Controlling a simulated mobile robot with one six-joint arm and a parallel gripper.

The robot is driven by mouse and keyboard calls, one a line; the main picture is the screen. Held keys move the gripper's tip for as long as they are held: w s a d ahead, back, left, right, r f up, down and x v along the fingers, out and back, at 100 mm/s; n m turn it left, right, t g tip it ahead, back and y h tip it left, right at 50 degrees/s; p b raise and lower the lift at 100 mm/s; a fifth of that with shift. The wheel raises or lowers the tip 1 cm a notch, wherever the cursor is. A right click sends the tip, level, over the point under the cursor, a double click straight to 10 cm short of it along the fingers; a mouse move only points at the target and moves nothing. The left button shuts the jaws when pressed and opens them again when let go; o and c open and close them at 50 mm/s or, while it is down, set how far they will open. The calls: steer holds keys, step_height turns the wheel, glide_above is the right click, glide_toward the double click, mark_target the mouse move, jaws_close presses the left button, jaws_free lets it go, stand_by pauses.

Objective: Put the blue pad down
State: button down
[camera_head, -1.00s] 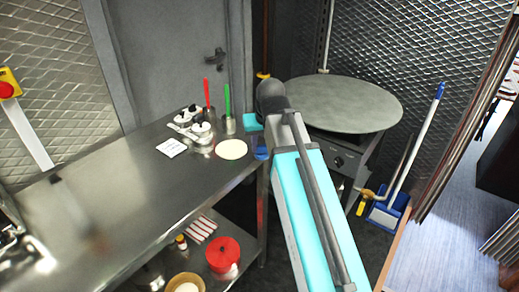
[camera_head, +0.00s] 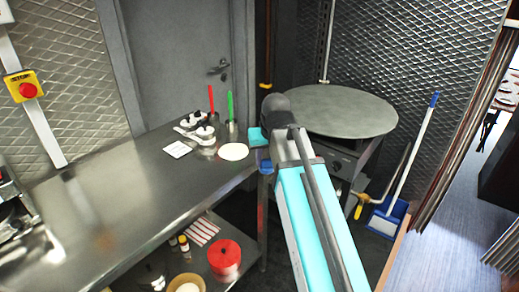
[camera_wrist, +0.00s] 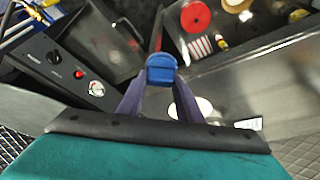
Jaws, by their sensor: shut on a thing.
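The blue pad (camera_wrist: 161,68) is small and held between the purple fingertips of my gripper (camera_wrist: 160,84) in the wrist view. In the head view the blue pad (camera_head: 264,166) shows just at the right end of the steel table (camera_head: 120,195), by its corner. My gripper (camera_head: 263,160) is shut on it and mostly hidden behind my arm there. I cannot tell whether the pad touches the table.
A round pale disc (camera_head: 233,152), a white card (camera_head: 177,149) and cups with red and green tools (camera_head: 229,130) stand on the table. A round griddle (camera_head: 345,112) is to the right. The near tabletop is largely clear. A red container (camera_head: 224,258) sits on the shelf below.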

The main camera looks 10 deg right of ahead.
steer(key=shift+s+f, duration=0.1)
steer(key=shift+f, duration=0.45)
steer(key=shift+s+a+f, duration=0.1)
steer(key=shift+s+f, duration=0.25)
steer(key=shift+s, duration=0.15)
steer(key=s+f, duration=0.3)
steer(key=f, duration=0.2)
steer(key=shift+s, duration=0.35)
